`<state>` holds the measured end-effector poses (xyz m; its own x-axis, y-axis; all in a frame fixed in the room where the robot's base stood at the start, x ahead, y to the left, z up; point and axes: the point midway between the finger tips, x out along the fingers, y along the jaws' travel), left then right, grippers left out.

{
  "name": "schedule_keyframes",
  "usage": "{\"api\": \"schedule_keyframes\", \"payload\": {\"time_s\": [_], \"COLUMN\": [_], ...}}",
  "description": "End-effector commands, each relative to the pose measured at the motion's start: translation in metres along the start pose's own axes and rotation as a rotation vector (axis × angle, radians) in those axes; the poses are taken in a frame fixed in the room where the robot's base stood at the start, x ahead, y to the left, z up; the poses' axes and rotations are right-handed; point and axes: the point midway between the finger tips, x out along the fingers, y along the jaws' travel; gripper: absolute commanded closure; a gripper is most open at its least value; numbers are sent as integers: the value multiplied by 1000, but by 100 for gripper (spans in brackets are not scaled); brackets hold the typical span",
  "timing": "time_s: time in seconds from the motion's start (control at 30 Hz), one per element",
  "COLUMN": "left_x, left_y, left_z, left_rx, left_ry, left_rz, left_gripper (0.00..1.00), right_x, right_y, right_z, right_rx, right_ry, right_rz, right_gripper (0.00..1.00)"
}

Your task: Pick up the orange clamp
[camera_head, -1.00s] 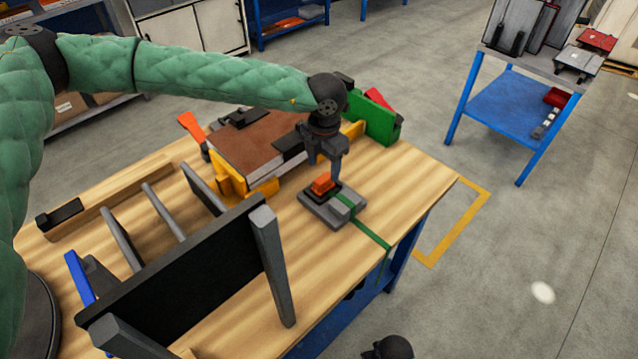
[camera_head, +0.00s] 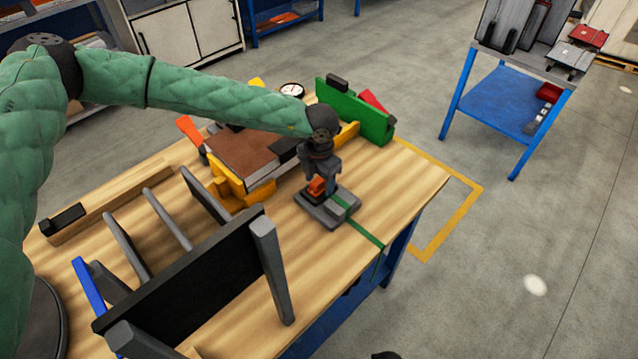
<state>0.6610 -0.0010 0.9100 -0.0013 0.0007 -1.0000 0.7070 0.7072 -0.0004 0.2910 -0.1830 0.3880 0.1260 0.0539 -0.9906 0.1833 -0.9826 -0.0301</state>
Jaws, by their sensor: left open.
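The orange clamp (camera_head: 316,187) is a small orange block sitting on a dark grey stand (camera_head: 316,211) near the table's right side. My left gripper (camera_head: 324,184) points down right at the clamp, with its jaws open. Its fingers partly hide the clamp, and I cannot tell whether they touch it.
A brown panel (camera_head: 240,157) lies left of the stand between yellow brackets (camera_head: 238,196). A green block (camera_head: 352,110) stands behind. A black board on a grey frame (camera_head: 190,285) fills the near left.

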Motion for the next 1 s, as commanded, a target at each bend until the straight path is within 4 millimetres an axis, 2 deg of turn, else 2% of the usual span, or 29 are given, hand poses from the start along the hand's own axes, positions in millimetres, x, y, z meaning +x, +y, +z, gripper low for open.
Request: {"api": "schedule_keyframes", "payload": {"time_s": [0.27, 0.5, 0.83, 1.0], "left_x": [2, 2, -2, -20], "left_y": [0, 0, 0, 1], "left_z": [0, 0, 0, 0], "left_rx": [0, 0, 0, 0], "left_ry": [0, -1, -1, -3], "left_rz": [0, 0, 0, 1], "left_gripper": [44, 91, 92, 92], "right_x": [2, 2, 2, 1], "right_y": [0, 0, 0, 0], "right_z": [1, 1, 2, 0], "right_rx": [0, 0, 0, 0], "right_ry": [0, -1, -2, -1], "right_rz": [1, 0, 0, 0], "right_gripper": [39, 39, 39, 39]}}
